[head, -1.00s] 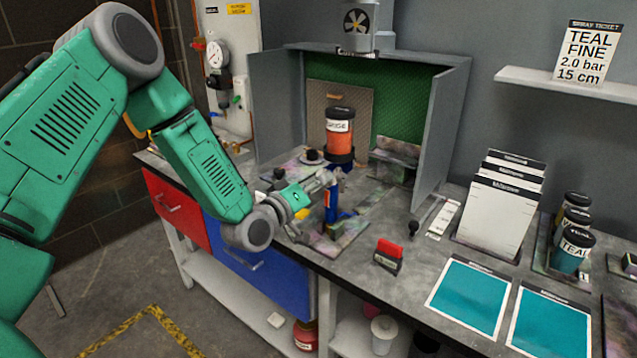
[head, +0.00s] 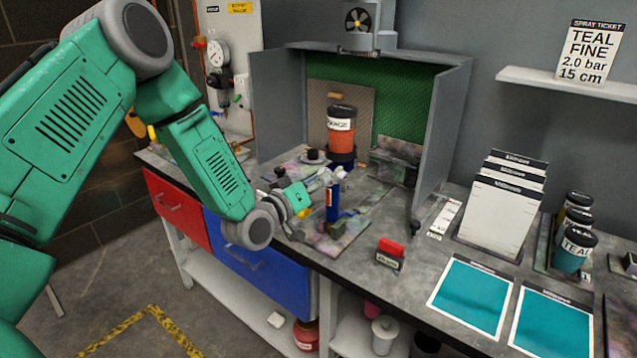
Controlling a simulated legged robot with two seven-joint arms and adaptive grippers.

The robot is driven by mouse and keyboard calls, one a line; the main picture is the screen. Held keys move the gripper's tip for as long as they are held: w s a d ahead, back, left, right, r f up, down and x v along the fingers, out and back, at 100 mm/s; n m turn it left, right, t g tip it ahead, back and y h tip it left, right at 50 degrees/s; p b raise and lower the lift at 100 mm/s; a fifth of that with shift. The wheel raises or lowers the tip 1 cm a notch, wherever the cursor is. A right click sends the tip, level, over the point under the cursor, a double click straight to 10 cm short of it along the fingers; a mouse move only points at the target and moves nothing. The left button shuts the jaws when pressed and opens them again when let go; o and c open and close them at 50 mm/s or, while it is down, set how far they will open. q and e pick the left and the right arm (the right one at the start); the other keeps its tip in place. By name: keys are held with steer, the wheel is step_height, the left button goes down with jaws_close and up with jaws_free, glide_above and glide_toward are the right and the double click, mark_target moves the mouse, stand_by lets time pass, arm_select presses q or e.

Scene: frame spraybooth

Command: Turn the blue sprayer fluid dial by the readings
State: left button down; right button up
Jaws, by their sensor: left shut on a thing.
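The blue sprayer (head: 333,206) stands upright at the front of the spray booth, its body blue with a red and white strip. My left gripper (head: 331,178) reaches in from the left at the sprayer's top. It is shut on a small part there, which looks like the fluid dial; the fingers hide the dial and its marks. An orange jar (head: 341,126) with a black lid shows just behind the sprayer. The spray ticket (head: 592,52) on the shelf reads TEAL, FINE, 2.0 bar, 15 cm. My right gripper is out of view.
A round pressure gauge (head: 218,54) hangs on the back left panel; its reading is too small. The booth wall (head: 445,130) rises right of the sprayer. White cards (head: 496,215), teal panels (head: 473,297), a small red-topped block (head: 390,252) and paint jars (head: 575,250) occupy the right bench.

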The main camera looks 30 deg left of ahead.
arm_select(q)
steer(key=m, duration=0.3)
steer(key=m+b, duration=0.1)
steer(key=m, duration=0.2)
steer(key=f+m+b, duration=0.1)
steer(key=m, duration=0.2)
steer(key=shift+s+d, duration=0.15)
steer(key=shift+s, duration=0.05)
steer(key=shift+m+b, duration=0.3)
steer(key=shift+m, duration=0.1)
steer(key=c, duration=1.3)
jaws_free()
steer(key=shift+c, duration=0.2)
steer(key=shift+w+r, duration=0.15)
